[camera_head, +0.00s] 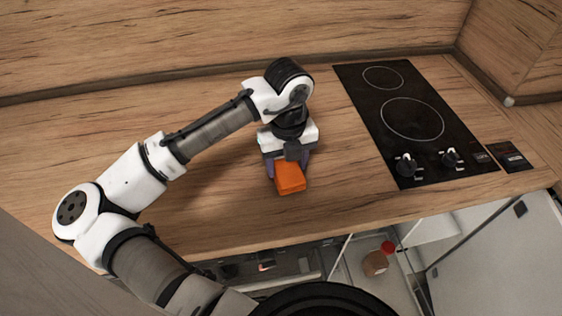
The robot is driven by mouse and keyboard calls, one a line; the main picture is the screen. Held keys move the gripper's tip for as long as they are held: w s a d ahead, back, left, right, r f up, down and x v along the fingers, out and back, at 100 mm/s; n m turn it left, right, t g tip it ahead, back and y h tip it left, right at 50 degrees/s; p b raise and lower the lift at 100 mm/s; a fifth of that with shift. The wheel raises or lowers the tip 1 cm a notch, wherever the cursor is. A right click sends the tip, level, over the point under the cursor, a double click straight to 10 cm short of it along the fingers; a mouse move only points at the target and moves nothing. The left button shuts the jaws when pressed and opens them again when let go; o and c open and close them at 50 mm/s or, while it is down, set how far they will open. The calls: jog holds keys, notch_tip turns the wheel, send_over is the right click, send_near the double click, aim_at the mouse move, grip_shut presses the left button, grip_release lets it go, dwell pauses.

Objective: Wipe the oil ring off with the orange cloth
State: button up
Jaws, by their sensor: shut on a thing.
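The orange cloth (290,178) shows as a folded, block-like shape at the front middle of the wooden worktop. My gripper (288,168) points down over it and is shut on it, with a finger at each side. The cloth is at or close to the worktop surface; I cannot tell whether it touches. No oil ring can be made out on the worktop; my gripper and arm hide part of the surface.
A black hob (411,122) with two ring zones and two knobs lies to the right of my gripper. The worktop (345,200) is bare around the cloth. Its front edge is close, with an open space below holding a red-topped jar (375,264).

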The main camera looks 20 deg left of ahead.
jog(key=shift+w+d, duration=0.8)
jog(key=shift+d, duration=0.15)
jog(key=shift+s+a+f, duration=0.15)
jog(key=shift+s+a, duration=0.65)
jog(key=shift+a, duration=0.15)
jog(key=shift+s+a+r, duration=0.2)
jog(key=shift+s+a, duration=0.8)
jog(key=shift+a, duration=0.25)
jog(key=shift+w+d+f, duration=0.15)
jog(key=shift+w+d, duration=1.05)
jog(key=shift+d, duration=0.3)
jog(key=shift+w+d, duration=0.6)
jog(key=shift+d, duration=0.15)
jog(key=shift+s+a, duration=0.65)
jog(key=shift+a, duration=0.15)
jog(key=shift+s+a+b, duration=0.5)
jog(key=shift+s+a, duration=0.7)
jog(key=shift+a, duration=0.2)
jog(key=shift+w+d, duration=0.1)
